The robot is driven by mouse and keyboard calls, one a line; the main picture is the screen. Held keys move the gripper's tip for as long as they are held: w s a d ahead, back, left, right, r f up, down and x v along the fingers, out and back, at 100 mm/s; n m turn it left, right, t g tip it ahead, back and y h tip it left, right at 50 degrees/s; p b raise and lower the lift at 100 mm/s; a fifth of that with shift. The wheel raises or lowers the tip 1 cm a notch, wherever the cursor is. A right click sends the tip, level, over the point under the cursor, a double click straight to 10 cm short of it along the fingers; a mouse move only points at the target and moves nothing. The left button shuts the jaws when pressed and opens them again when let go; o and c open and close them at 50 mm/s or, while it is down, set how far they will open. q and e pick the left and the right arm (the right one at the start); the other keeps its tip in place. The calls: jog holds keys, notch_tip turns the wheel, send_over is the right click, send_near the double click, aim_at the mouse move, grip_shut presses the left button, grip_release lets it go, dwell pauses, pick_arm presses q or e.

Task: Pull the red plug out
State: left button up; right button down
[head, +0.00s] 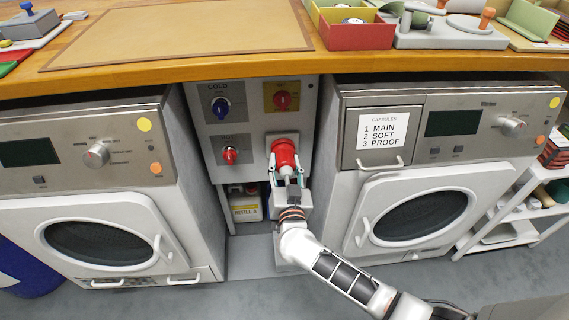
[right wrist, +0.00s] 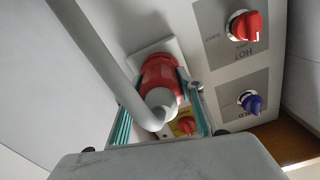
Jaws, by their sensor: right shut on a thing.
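The red plug (head: 285,156) sits at a white socket plate (head: 271,146) low on the grey panel between the two machines. It also shows in the right wrist view (right wrist: 160,75), against the white plate (right wrist: 141,57), with a thick grey cable (right wrist: 98,50) running from its end. My right gripper (head: 287,172) is shut on the red plug, with its teal-lined fingers on either side of it. Whether the plug is fully seated in the socket cannot be told. My left gripper is in neither view.
A refill container (head: 246,208) stands below the panel. Machines flank it (head: 100,190), (head: 425,180). The wooden counter (head: 200,65) overhangs above.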

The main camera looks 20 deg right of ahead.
aim_at(286, 178)
jog(key=shift+s+a+r+p, duration=0.15)
jog(key=shift+s+p, duration=0.15)
jog(key=shift+s, duration=0.1)
jog(key=shift+p+v, duration=0.6)
jog(key=shift+v, duration=0.55)
jog(key=shift+s+a, duration=0.15)
jog(key=shift+s, duration=0.4)
jog(key=shift+s+f, duration=0.1)
jog(key=shift+f, duration=0.15)
jog(key=c, duration=1.4)
grip_release()
jog(key=shift+c, duration=0.2)
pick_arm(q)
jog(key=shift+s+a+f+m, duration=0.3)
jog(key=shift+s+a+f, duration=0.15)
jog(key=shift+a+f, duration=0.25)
pick_arm(e)
jog(key=shift+o, duration=0.7)
jog(key=shift+r, duration=0.15)
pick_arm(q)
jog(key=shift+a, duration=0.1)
pick_arm(e)
notch_tip(286, 178, up, 10)
jog(key=shift+f, duration=0.15)
